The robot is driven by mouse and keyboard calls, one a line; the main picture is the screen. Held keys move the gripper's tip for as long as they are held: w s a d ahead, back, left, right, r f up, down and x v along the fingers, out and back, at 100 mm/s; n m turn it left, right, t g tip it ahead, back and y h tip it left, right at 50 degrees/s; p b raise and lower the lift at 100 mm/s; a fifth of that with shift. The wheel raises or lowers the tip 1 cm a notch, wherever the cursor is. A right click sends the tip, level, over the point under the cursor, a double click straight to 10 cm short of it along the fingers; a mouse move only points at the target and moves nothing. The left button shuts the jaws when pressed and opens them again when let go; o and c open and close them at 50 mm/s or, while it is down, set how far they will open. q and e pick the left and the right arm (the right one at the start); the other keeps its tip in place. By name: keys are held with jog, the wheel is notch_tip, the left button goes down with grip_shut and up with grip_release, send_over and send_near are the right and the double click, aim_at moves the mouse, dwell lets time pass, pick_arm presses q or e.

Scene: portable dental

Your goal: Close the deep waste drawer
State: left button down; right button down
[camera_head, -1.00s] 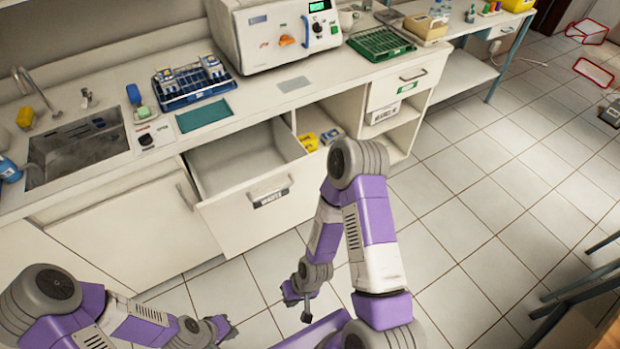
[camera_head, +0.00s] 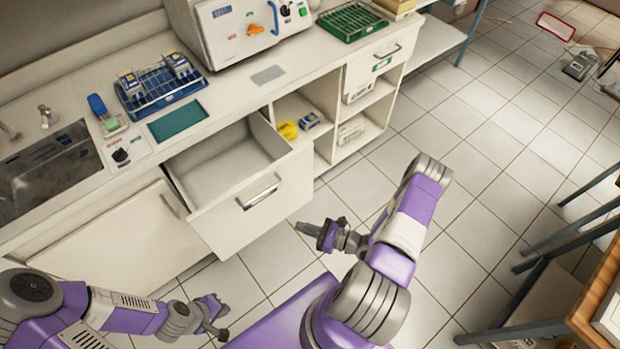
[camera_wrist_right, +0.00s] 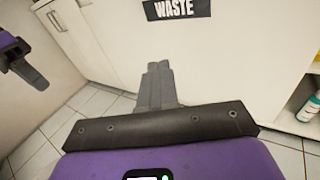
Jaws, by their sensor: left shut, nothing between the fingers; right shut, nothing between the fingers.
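The deep waste drawer (camera_head: 255,205) stands pulled out from the counter in the head view. It is white and empty inside, with a metal bar handle on its front. In the right wrist view its front (camera_wrist_right: 230,50) fills the upper middle, with a black WASTE label (camera_wrist_right: 175,9). My right gripper (camera_head: 303,228) is shut and empty, just in front of the drawer front's lower right; its fingers (camera_wrist_right: 158,70) point at the panel in the right wrist view. Contact cannot be told. My left gripper (camera_head: 221,318) is shut and empty, low over the floor in front of the cabinet.
The counter holds a sink (camera_head: 45,165), a blue rack (camera_head: 160,85), a teal mat (camera_head: 178,121) and a white device (camera_head: 245,30). Open shelves (camera_head: 335,115) stand right of the drawer. A table (camera_head: 600,290) is at lower right.

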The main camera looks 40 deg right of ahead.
jog(key=d+m+t+h, duration=0.45)
jog(key=d+h, duration=0.35)
jog(key=d, duration=0.3)
jog(key=m+b, duration=0.1)
jog(key=b, duration=0.1)
send_near(304, 174)
jog(key=shift+g+h, duration=0.4)
jog(key=shift+g, duration=0.05)
jog(key=w, duration=0.6)
jog(key=shift+w+a+r, duration=0.2)
jog(key=shift+w+a, duration=0.05)
jog(key=shift+w, duration=0.1)
